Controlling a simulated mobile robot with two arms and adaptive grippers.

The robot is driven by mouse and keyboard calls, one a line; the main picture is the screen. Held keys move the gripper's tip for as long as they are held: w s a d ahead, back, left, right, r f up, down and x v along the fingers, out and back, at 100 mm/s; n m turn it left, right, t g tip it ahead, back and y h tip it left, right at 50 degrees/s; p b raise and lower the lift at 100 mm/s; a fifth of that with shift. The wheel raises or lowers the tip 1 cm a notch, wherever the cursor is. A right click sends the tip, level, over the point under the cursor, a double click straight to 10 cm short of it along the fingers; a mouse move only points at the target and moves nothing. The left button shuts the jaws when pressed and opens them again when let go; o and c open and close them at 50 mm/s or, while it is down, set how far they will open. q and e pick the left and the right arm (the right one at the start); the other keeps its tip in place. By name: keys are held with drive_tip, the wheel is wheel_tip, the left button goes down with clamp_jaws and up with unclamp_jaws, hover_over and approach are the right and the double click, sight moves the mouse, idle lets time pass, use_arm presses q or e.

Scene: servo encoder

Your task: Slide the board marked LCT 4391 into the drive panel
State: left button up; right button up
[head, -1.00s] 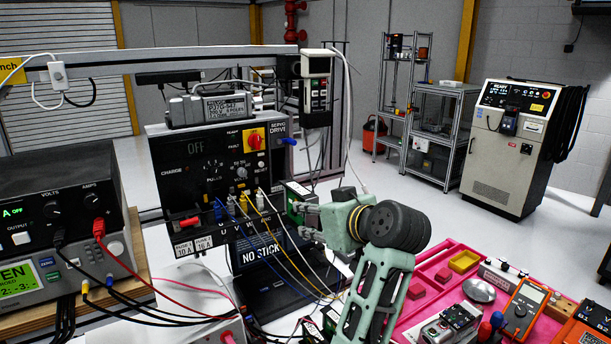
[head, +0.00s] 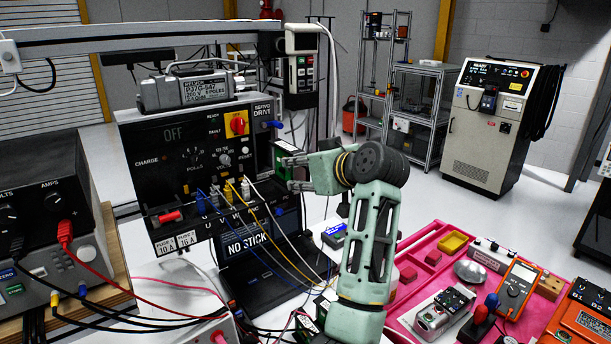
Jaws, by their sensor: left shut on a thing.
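The drive panel (head: 150,135) is a black-fronted box marked SERVO DRIVE, with a yellow and red switch and plugged leads. My left gripper (head: 292,173) is beside its right side, fingers pointing left, shut on a dark board with a green edge (head: 284,150). The board stands roughly upright by the panel's right side; I cannot tell whether it touches or enters it. Its marking is not readable here. My right gripper is not in view.
A motor (head: 187,90) sits on top. A pendant (head: 302,65) hangs behind the board. A pink tray (head: 412,258) with tools lies at right. A power supply (head: 50,235) stands at left.

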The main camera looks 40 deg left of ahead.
sight(274, 155)
use_arm(q)
drive_tip(key=shift+a+r, duration=0.1)
drive_tip(key=shift+a, duration=0.25)
drive_tip(key=shift+w+a+b, duration=0.3)
drive_tip(key=shift+a+b, duration=0.05)
drive_tip(key=shift+a, duration=0.45)
drive_tip(key=shift+w+a+b, duration=0.25)
drive_tip(key=shift+a+b, duration=0.05)
drive_tip(key=shift+a, duration=0.5)
drive_tip(key=shift+w+a+b, duration=0.25)
drive_tip(key=shift+a, duration=0.6)
drive_tip(key=shift+w+a+b, duration=0.2)
drive_tip(key=shift+a+b, duration=0.05)
drive_tip(key=shift+a, duration=0.55)
drive_tip(key=shift+w+a, duration=0.25)
drive_tip(key=shift+a, duration=0.75)
drive_tip(key=shift+w+a+p, duration=0.2)
drive_tip(key=shift+a+p, duration=0.25)
drive_tip(key=shift+a, duration=0.1)
drive_tip(key=shift+w+a+p, duration=0.2)
drive_tip(key=shift+a+p, duration=0.25)
drive_tip(key=shift+a, duration=0.1)
drive_tip(key=shift+a+f, duration=0.2)
drive_tip(key=shift+a, duration=0.05)
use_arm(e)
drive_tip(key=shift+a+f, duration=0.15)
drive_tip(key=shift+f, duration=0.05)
